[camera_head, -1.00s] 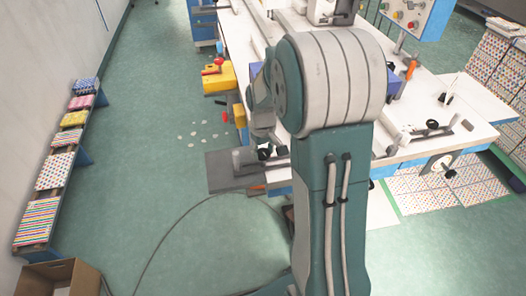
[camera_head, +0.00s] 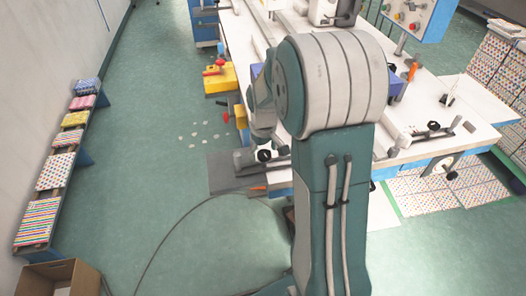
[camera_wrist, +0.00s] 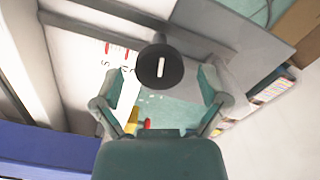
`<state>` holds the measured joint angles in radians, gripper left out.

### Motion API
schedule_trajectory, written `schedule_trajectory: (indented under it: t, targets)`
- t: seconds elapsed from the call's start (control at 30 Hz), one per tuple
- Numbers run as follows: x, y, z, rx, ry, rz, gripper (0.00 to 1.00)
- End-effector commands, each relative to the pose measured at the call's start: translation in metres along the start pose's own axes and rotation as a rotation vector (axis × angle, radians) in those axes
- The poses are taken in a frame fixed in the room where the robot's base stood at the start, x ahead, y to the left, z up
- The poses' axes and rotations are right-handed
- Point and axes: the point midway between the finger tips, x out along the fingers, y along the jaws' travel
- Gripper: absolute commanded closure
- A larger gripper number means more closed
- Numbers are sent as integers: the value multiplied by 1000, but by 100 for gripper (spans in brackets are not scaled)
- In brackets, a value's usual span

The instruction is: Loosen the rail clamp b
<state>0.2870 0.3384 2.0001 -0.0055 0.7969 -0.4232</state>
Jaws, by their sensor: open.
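In the wrist view a round black knob (camera_wrist: 160,67) with a white line across its face sits between the fingertips of my gripper (camera_wrist: 163,82). The line runs nearly upright in the picture. My gripper is open, with one finger to each side of the knob and visible room between. I cannot tell how far the fingertips stand from it in depth. No label names the clamp. In the head view a black knob (camera_head: 264,155) shows at the near left end of the white table, just below my wrist; my fingers are not clear there.
The white table (camera_head: 400,115) carries another dark knob on a bar (camera_head: 432,125) at the right. A yellow block with a red knob (camera_head: 220,78) stands at its left. A low shelf of fabric stacks (camera_head: 55,170) lines the left wall.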

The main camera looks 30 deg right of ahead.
Motion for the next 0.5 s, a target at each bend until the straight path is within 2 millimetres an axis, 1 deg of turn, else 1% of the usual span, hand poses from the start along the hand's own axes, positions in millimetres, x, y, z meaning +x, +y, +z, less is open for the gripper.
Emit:
schedule_trajectory:
  t: [0.13,0.23,0.37,0.5]
  targets:
    - [-1,0,0,0,-1,0,6]
    - [-9,0,0,0,1,1,6]
    - [-32,0,0,0,3,2,6]
    - [-62,0,-1,0,3,2,6]
